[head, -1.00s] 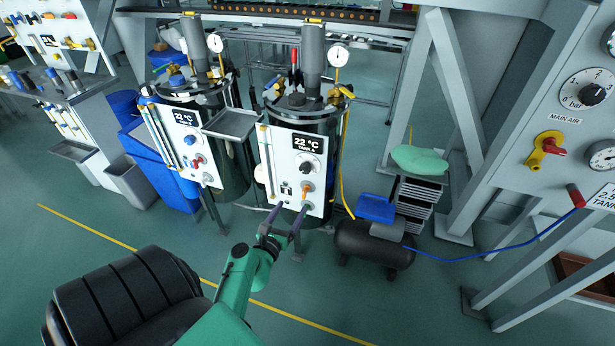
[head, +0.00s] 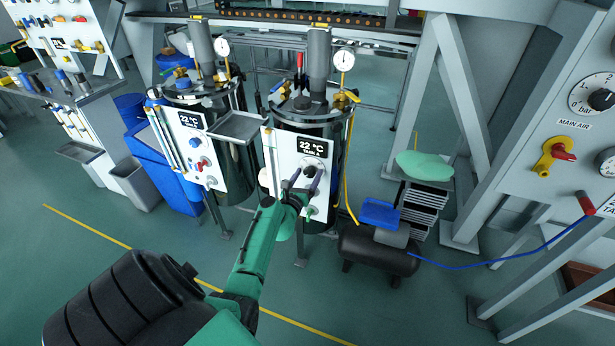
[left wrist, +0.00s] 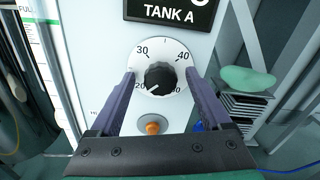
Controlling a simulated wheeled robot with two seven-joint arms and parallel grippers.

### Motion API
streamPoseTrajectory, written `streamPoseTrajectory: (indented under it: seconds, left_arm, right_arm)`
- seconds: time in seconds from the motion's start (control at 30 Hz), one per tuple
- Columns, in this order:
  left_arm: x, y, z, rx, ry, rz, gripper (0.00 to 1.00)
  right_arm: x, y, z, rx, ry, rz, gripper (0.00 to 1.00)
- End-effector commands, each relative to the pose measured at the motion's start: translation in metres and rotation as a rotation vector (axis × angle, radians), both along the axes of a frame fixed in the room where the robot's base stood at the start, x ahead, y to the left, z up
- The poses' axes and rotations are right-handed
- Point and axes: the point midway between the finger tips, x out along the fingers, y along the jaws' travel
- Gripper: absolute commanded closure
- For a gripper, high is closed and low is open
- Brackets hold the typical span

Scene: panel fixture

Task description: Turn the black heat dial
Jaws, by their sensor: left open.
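The black heat dial (left wrist: 160,77) sits on a white round scale with 30 and 40 readable, under the TANK A label. Its white mark points to the lower left, near the 20. In the head view the dial (head: 310,170) is on the white panel (head: 321,208) of the right-hand tank. My left gripper (head: 304,178) is in front of this panel. In the left wrist view my left gripper (left wrist: 159,80) is open, one finger to each side of the dial with gaps showing. I cannot tell whether the fingertips reach its depth. My right gripper is not in view.
The display above reads 22 °C (head: 312,147). A grey tray (head: 237,125) and a second tank panel (head: 196,147) are to the left. A yellow hose (head: 347,170) and a black compressor (head: 375,255) are to the right.

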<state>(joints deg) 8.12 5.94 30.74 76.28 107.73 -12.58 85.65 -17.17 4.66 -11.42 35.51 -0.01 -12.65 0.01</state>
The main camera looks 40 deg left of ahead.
Motion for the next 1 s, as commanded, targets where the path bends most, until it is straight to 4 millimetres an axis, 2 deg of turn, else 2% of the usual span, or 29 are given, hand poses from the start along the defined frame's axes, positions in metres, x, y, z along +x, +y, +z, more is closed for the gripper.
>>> streamPoseTrajectory:
  seconds: [0.07, 0.2, 0.27, 0.67, 1.0]
  left_arm:
    - [0.0, 0.0, 0.0, 0.0, 0.0, 0.0, 0.23]
    - [0.0, 0.0, 0.0, 0.0, 0.0, 0.0, 0.76]
    - [0.0, 0.0, 0.0, 0.0, 0.0, 0.0, 0.99]
    - [0.0, -0.001, -0.001, 0.052, 0.018, 0.0, 1.0]
    - [0.0, -0.002, -0.002, 0.268, 0.094, -0.001, 1.0]
  right_arm:
    - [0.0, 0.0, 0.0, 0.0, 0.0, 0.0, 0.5]
    - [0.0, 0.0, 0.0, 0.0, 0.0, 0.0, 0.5]
    - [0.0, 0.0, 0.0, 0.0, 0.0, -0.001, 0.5]
    - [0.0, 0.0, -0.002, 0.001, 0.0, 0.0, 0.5]
    - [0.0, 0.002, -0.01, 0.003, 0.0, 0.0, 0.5]
